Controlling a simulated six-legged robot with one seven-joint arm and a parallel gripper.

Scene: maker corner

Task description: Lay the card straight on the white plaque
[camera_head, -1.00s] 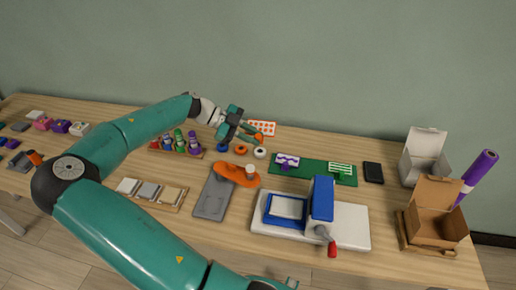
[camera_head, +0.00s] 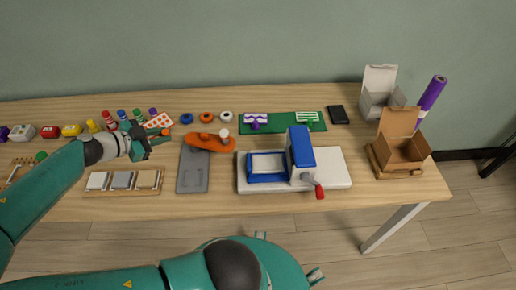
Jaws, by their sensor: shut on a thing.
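The card (camera_head: 158,120) is white with orange dots. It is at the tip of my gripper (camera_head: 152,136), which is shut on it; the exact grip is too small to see. The card is tilted in the picture, in front of the bottle row. The white plaque (camera_head: 97,181) lies at the left end of a wooden tray (camera_head: 121,193), beside a grey plaque (camera_head: 122,180) and a tan plaque (camera_head: 147,179). The gripper and card are behind the tray, to the right of the white plaque. The plaque's top looks bare.
A grey plate (camera_head: 193,170) and an orange skateboard-like piece (camera_head: 207,142) are right of the tray. Capped bottles (camera_head: 122,116) stand behind the gripper. A blue-and-white press (camera_head: 300,150) with a red-ended handle stands farther right. An open cardboard box (camera_head: 402,150) is at the right end.

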